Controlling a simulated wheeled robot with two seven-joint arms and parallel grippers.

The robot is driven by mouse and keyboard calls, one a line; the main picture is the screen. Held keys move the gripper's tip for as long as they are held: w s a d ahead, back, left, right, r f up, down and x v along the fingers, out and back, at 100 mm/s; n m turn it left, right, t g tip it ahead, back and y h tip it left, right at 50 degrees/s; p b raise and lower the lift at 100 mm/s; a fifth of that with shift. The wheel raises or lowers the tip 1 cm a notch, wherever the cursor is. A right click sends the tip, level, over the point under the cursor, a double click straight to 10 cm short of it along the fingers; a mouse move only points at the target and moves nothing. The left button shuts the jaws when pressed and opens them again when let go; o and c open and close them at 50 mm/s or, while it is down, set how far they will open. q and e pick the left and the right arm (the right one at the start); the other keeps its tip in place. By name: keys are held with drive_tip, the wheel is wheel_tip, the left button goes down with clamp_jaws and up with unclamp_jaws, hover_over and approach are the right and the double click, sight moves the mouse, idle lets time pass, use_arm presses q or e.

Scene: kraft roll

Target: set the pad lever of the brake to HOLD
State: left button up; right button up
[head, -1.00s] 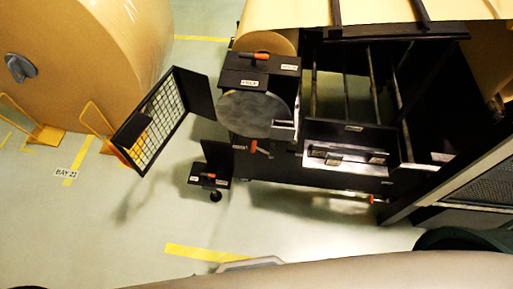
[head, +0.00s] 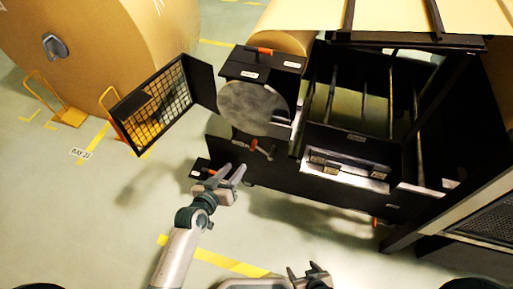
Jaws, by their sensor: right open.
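The brake (head: 233,66) is a black housing above a grey round disc (head: 252,107), in the head view. A lever with an orange handle (head: 265,50) lies on its top between two white labels too small to read. A second orange-red lever (head: 254,145) sits below the disc. A small black box (head: 201,166) at the lower left is partly hidden by my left gripper, as is any lever on it. My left gripper (head: 236,170) is open, in front of that box; contact cannot be told. My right gripper (head: 302,268) is open and low at the bottom edge, away from the levers.
A mesh guard (head: 160,105) stands swung out left of the disc. A large kraft roll (head: 110,40) and yellow wheel chocks (head: 70,117) are at the far left. The black machine frame (head: 330,205) fills the right. The floor at the lower left is free.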

sight(252, 148)
use_arm(q)
drive_tip(key=shift+w+f, duration=0.1)
drive_tip(key=shift+w, duration=0.05)
drive_tip(key=x, duration=1)
drive_tip(key=shift+w+d+f+b, duration=0.1)
drive_tip(key=shift+w+f+b, duration=0.1)
drive_tip(key=shift+w+b, duration=0.15)
drive_tip(key=b+x, duration=0.1)
drive_tip(key=x, duration=0.3)
drive_tip(key=shift+w+d+f, duration=0.2)
drive_tip(key=shift+w, duration=0.05)
drive_tip(key=shift+x, duration=0.85)
drive_tip(key=shift+r, duration=0.1)
use_arm(e)
drive_tip(key=shift+s+d+f+g+h, duration=0.3)
drive_tip(key=shift+s+d+f+g, duration=0.55)
drive_tip(key=shift+d, duration=0.15)
use_arm(q)
drive_tip(key=shift+c, duration=0.4)
